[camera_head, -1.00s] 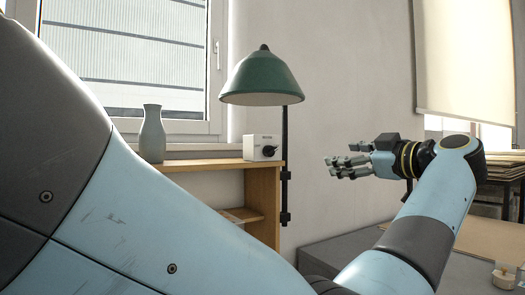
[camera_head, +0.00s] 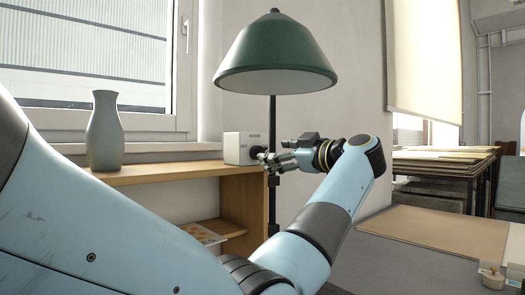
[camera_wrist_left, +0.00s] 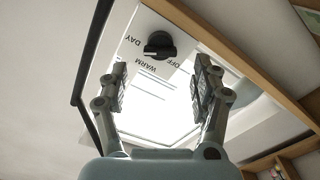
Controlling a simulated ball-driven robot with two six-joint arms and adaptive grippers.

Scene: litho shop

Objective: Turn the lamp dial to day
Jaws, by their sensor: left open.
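The lamp dial is a black knob (camera_wrist_left: 160,45) on the face of a white box, with DAY, WARM and OFF printed around it. I cannot tell for sure which word the knob points to. In the head view the white box (camera_head: 235,149) sits at the right end of a wooden shelf; its knob is largely hidden by my fingers. My left gripper (camera_head: 274,161) is in front of the box face, pointing left at it. In the wrist view my left gripper (camera_wrist_left: 161,76) is open and empty, its fingers spread with the knob beyond and between them. My right gripper is out of view.
A green lamp shade (camera_head: 275,55) on a dark pole hangs just above the gripper. A grey vase (camera_head: 104,135) stands on the wooden shelf (camera_head: 165,172) left of the box. A low surface with a brown board (camera_head: 440,232) lies at right.

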